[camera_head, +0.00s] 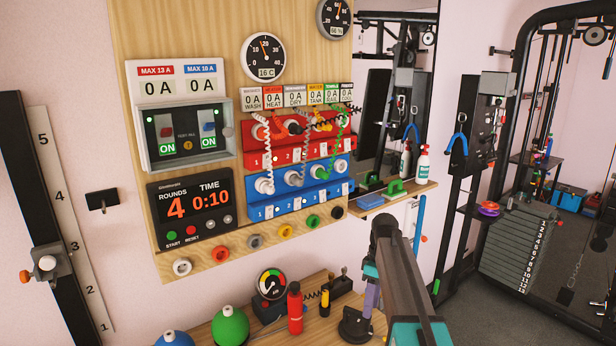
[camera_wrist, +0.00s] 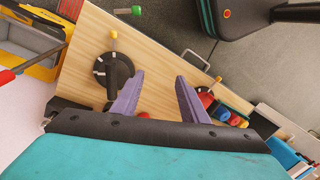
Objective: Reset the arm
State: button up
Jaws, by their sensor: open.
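My gripper (camera_wrist: 160,78) shows in the wrist view as two purple fingers standing apart with nothing between them. It points down over the wooden bench top (camera_wrist: 150,45). In the head view my arm reaches in from the lower right, and part of my purple gripper (camera_head: 371,292) shows beside it. It hangs above a black round-based fixture (camera_head: 355,325) at the bench's right end; contact cannot be told. The fixture's dark dial (camera_wrist: 113,70) appears left of the fingers in the wrist view.
A wooden panel (camera_head: 200,30) with switches, plugs and gauges stands behind the bench. A red bottle (camera_head: 295,308) and a green ball (camera_head: 230,326) are on the bench. A small shelf (camera_head: 385,198) holds bottles. Gym equipment stands right; open floor (camera_head: 460,300) lies before it.

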jog(key=s+a+f+g, duration=0.1)
jog(key=s+f+g, duration=0.1)
jog(key=s+f, duration=0.95)
jog(key=s+a+f+g, duration=0.2)
jog(key=s+f, duration=0.6)
jog(key=f, duration=0.7)
jog(key=s+f+m, duration=0.6)
jog(key=s+f, duration=0.2)
jog(key=s, duration=0.5)
jog(key=s+d+f+m+h, duration=0.1)
jog(key=s+f+m, duration=0.4)
jog(key=s, duration=0.7)
jog(key=shift+s+d+f+m, duration=0.15)
jog(key=shift+s+f+m, duration=0.25)
jog(key=shift+f, duration=0.95)
